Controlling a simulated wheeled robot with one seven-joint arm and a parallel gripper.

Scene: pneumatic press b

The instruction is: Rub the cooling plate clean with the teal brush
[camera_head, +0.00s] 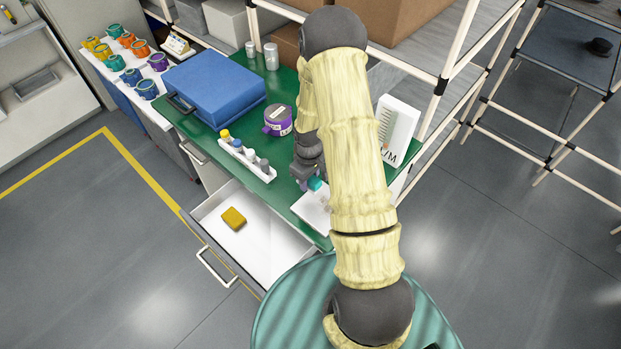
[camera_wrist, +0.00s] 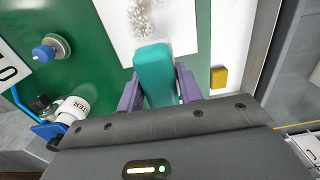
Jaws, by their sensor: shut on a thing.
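The cooling plate (camera_wrist: 180,22) is a white square on the green bench top, with a patch of grey-brown specks near its upper middle in the wrist view. It also shows in the head view (camera_head: 312,211), partly hidden by my arm. My gripper (camera_wrist: 158,88) has purple fingers shut on the teal brush (camera_wrist: 153,68). The brush appears over the plate, its far end just below the specks in the wrist view. I cannot tell whether it touches the plate. In the head view the teal brush (camera_head: 315,184) shows as a small piece beside my arm.
An open white drawer (camera_head: 275,242) with a yellow block (camera_head: 233,219) juts from the bench (camera_head: 180,117). A white rack of bottles (camera_head: 245,158), a purple round container (camera_head: 278,121) and a blue case (camera_head: 210,85) stand on the bench. A white sign (camera_head: 398,125) stands right of my arm.

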